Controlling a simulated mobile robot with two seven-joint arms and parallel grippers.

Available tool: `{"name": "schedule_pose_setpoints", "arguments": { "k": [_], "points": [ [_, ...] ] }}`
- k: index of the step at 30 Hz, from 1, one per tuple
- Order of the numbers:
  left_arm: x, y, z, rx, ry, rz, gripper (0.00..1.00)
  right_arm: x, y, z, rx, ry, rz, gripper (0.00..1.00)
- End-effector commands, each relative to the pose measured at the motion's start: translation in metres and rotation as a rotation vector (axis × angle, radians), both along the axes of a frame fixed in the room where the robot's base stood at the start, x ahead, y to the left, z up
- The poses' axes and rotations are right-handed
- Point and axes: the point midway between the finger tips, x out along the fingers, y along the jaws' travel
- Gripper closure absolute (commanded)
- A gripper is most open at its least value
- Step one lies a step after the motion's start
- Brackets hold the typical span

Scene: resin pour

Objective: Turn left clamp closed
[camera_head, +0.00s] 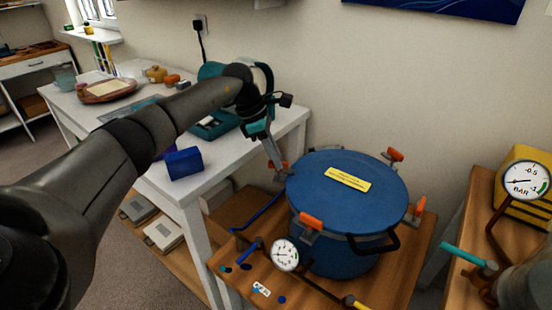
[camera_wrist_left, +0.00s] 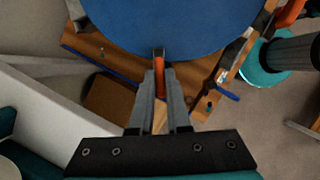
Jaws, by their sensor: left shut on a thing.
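The blue round pot (camera_head: 340,245) stands on a wooden board, its lid (camera_head: 325,195) bearing a yellow label. The left clamp (camera_head: 283,178) is at the lid's left rim, partly hidden by my left gripper (camera_head: 272,156). In the left wrist view, my left gripper (camera_wrist_left: 161,88) is shut on the clamp's orange handle (camera_wrist_left: 160,78), which shows between the fingers right at the lid's edge. Other orange-handled clamps sit at the front (camera_head: 312,221), back right (camera_head: 394,154) and right (camera_head: 418,207) of the lid. My right gripper is not in view.
A pressure gauge (camera_head: 285,255) and a yellow-handled valve (camera_head: 354,302) stand in front of the pot. Another gauge (camera_head: 525,181) is at the right.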

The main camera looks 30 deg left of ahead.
Motion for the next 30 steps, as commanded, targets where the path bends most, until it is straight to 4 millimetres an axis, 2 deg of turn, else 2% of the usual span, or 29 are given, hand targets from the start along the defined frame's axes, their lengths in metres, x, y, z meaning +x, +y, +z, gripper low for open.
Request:
{"name": "schedule_pose_setpoints", "arguments": {
  "k": [7, 21, 22, 28, 30],
  "points": [
    [0.0009, 0.0004, 0.0006, 0.000, -0.002, -0.060, 1.00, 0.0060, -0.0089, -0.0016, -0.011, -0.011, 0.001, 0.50],
    [0.0007, 0.0004, 0.0006, 0.002, -0.002, -0.071, 1.00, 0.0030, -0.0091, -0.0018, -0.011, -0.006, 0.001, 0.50],
    [0.0007, 0.0004, 0.0005, 0.002, -0.002, -0.071, 0.82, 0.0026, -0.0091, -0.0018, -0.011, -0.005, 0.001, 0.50],
    [0.0006, 0.0004, 0.0004, 0.001, -0.001, -0.071, 0.59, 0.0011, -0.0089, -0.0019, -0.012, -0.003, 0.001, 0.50],
    [0.0005, 0.0004, 0.0003, 0.001, -0.001, -0.071, 0.55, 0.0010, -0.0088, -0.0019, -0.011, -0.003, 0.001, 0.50]
  ]
}}
